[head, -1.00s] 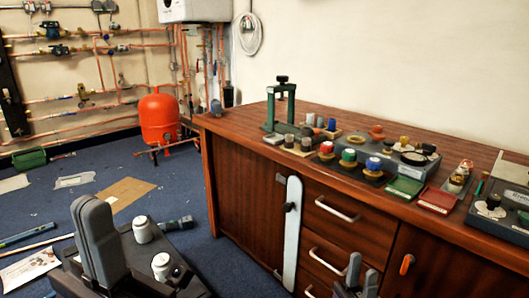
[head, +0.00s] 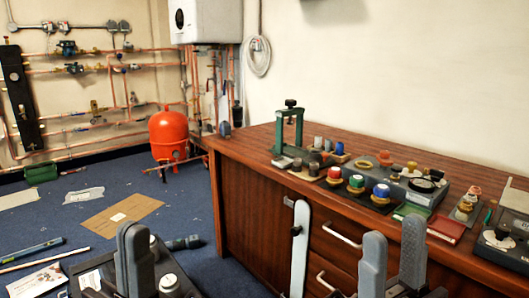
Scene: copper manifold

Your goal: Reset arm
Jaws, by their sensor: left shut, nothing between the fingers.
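My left gripper (head: 131,232) stands upright at the lower left of the head view, with its grey fingers together and nothing between them. It is over my own base, well clear of the bench. My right gripper (head: 394,234) stands upright at the lower right, in front of the drawers of the wooden bench (head: 250,140). Its two fingers are apart with a clear gap, and nothing shows between them. The lower parts of both grippers are cut off by the frame's edge.
The bench top holds a green press-like stand (head: 299,130), several coloured knobs and a red box (head: 446,229). A red tank (head: 168,134) stands on the floor by the copper pipes.

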